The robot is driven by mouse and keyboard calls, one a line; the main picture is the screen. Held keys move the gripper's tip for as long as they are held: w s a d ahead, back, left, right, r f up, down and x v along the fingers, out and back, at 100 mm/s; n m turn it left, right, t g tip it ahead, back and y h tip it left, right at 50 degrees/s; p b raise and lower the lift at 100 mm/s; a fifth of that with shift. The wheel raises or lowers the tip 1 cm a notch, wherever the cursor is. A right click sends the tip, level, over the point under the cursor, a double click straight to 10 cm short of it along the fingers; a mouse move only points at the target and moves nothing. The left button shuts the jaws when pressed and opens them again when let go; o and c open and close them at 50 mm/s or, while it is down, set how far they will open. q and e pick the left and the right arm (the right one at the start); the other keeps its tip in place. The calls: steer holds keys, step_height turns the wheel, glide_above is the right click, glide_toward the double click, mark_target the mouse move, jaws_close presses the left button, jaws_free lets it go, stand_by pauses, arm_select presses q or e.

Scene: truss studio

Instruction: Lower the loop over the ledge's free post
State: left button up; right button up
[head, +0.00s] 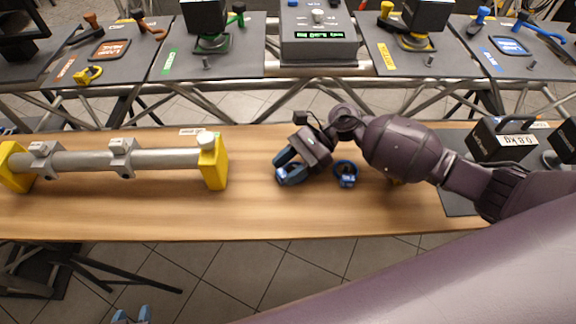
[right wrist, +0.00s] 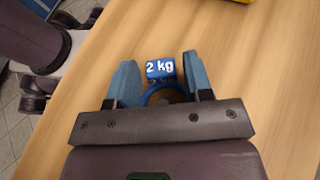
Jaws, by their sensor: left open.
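My right gripper (head: 292,170) is low over the middle of the wooden table and points left. In the head view the fingers partly cover this loop. A grey bar on yellow end blocks (head: 215,170) stands at the left, with a pale round-topped stub (head: 207,138) at its right end. I cannot tell which post is the free one. My left gripper (head: 131,316) is open at the bottom edge, away from the table.
Another blue ring with a tag (head: 346,172) lies right of my right gripper. A yellow piece is mostly hidden under my right arm. Dark weights (head: 505,140) stand at the right on a dark mat. Tool panels (head: 315,45) line the back. Bare table (head: 250,215) lies in front.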

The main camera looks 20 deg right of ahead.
arm_select(q)
steer(key=shift+w+r, duration=0.1)
steer(key=shift+w, duration=0.1)
arm_select(e)
steer(key=shift+o, duration=1.1)
arm_select(q)
steer(key=shift+s, duration=0.1)
arm_select(e)
steer(key=v, duration=0.9)
steer(key=shift+d+b, duration=0.35)
arm_select(q)
steer(key=shift+w+d, duration=0.1)
steer(key=shift+w, duration=0.1)
arm_select(e)
steer(key=shift+w+d+r, duration=0.2)
steer(key=shift+d+r, duration=0.15)
steer(key=shift+d, duration=0.2)
